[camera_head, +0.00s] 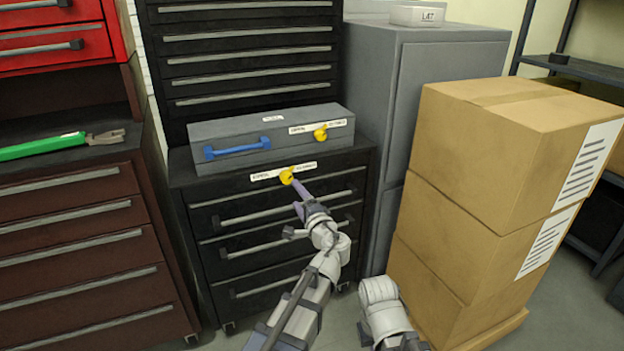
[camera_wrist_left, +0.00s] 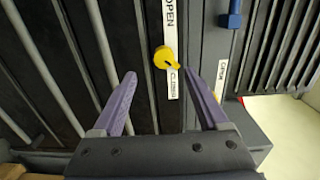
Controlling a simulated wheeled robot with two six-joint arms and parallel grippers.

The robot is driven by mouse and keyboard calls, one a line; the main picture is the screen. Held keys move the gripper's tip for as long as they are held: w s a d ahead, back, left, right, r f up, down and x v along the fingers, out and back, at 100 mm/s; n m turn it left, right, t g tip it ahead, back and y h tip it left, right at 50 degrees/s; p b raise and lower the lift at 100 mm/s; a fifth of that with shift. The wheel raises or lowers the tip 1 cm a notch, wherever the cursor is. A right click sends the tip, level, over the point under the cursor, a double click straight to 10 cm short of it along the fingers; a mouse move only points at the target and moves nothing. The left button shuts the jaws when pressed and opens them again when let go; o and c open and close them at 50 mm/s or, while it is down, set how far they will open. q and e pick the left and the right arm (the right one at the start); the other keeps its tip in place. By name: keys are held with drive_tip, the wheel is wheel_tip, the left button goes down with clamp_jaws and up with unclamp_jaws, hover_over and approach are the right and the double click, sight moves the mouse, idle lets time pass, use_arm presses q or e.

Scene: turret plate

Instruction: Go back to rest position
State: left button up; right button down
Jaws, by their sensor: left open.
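My left gripper (camera_head: 297,187) reaches up toward the front of the black drawer cabinet (camera_head: 190,172). In the left wrist view my left gripper (camera_wrist_left: 161,80) has its two purple fingers spread, with nothing held between them. A yellow turn knob (camera_head: 287,176) on a white label strip lies just ahead of the fingertips. In the left wrist view the knob (camera_wrist_left: 165,58) shows beyond the gap between the tips, apart from both fingers. The strip (camera_wrist_left: 172,88) reads OPEN at one end and what looks like CLOSED at the other. My right gripper is out of view.
A grey box (camera_head: 225,130) with a blue handle (camera_head: 237,148) and a second yellow knob (camera_head: 321,133) stands on the cabinet. Stacked cartons (camera_head: 465,130) stand close on the right. Brown drawers (camera_head: 75,230) with a green-handled tool (camera_head: 45,147) on top stand left.

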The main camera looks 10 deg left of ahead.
use_arm(q)
drive_tip(key=s+d+f+n+g+h, duration=0.25)
drive_tip(key=s+f+n+g, duration=0.5)
drive_tip(key=s+f, duration=0.75)
drive_tip(key=s+d+f+g+h, duration=0.3)
drive_tip(key=s+d+g, duration=0.15)
drive_tip(key=s, duration=0.25)
drive_tip(key=s+d+f+g+h, duration=0.3)
drive_tip(key=s+d, duration=0.2)
drive_tip(key=s, duration=0.2)
wheel_tip(320, 180, up, 34)
drive_tip(key=p, duration=3.4)
drive_tip(key=shift+f, duration=0.25)
drive_tip(key=shift+d+h, duration=0.1)
drive_tip(key=shift+h, duration=0.15)
